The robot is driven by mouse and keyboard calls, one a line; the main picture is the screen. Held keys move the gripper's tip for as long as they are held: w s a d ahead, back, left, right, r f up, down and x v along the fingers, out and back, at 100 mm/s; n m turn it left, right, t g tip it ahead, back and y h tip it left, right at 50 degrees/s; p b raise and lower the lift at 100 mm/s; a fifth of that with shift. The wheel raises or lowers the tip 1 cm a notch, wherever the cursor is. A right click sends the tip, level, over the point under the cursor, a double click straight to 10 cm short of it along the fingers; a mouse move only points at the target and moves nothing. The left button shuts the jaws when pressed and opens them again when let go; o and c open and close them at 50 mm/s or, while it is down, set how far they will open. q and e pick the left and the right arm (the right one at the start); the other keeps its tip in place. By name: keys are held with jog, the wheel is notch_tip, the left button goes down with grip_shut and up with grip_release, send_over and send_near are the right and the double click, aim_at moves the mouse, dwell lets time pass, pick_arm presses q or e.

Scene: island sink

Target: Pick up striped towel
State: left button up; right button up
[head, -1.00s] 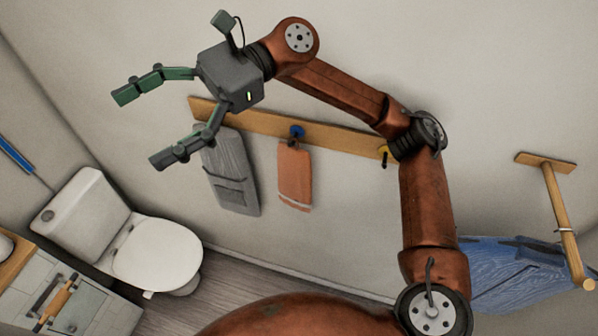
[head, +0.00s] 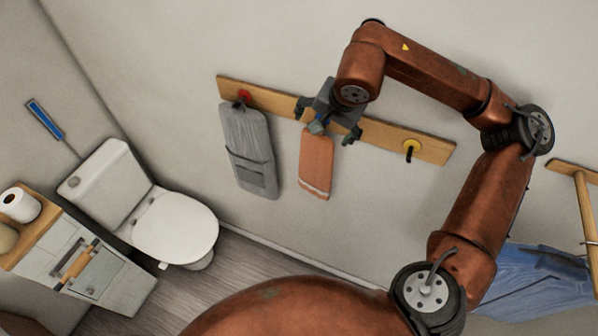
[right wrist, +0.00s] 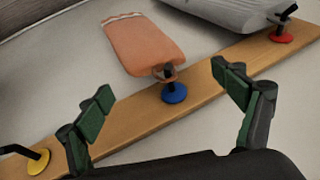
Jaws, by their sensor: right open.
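An orange towel (head: 316,163) with a white stripe near its lower hem hangs from the blue hook on a wooden wall rail. It also shows in the right wrist view (right wrist: 143,42), hanging by a loop from the blue hook (right wrist: 174,92). My right gripper (head: 327,121) is open and faces the wall at the top of this towel, hiding the hook in the head view. In the right wrist view its green-padded fingers (right wrist: 162,84) stand wide apart on either side of the hook and loop, with nothing between them held. My left gripper is not in view.
The rail (head: 435,150) carries an empty yellow hook (head: 410,149) to the right. A blue cloth (head: 535,277) hangs at far right. A toilet (head: 172,228) stands lower left.

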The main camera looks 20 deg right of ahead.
aim_at(320, 135)
jog(key=shift+h, duration=0.3)
jog(key=x, duration=0.2)
jog(key=p+x, duration=0.1)
jog(key=x, duration=0.2)
jog(key=d+x, duration=0.1)
jog(key=x, duration=0.1)
jog(key=shift+w+d+r, duration=0.1)
jog(key=shift+w+r, duration=0.05)
jog(key=shift+w, duration=0.3)
jog(key=shift+w+f, duration=0.2)
jog(key=shift+f, duration=0.2)
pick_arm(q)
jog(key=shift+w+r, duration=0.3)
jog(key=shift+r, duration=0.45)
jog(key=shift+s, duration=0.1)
pick_arm(e)
jog(key=shift+c, duration=0.9)
jog(key=shift+s, duration=0.2)
jog(key=c, duration=1.4)
jog(key=shift+c, duration=1.2)
